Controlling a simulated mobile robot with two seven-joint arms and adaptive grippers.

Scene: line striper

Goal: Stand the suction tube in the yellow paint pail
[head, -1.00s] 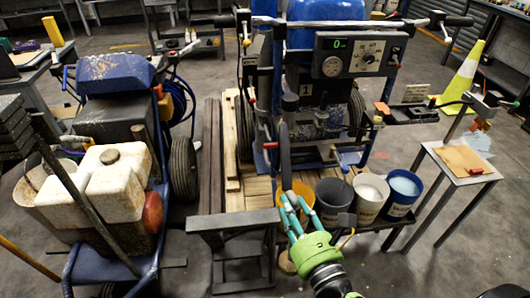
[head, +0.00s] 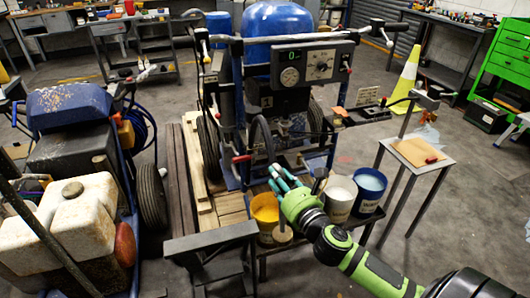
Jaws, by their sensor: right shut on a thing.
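The yellow paint pail (head: 264,208) stands at the left end of a row of pails in front of the striper, with yellow paint showing in its mouth. My right gripper (head: 283,180) is above and a little right of this pail, with its teal fingers shut. My left gripper is not in view.
A dark curved hose (head: 262,138) rises on the striper behind. A small side table (head: 418,152) stands further right.

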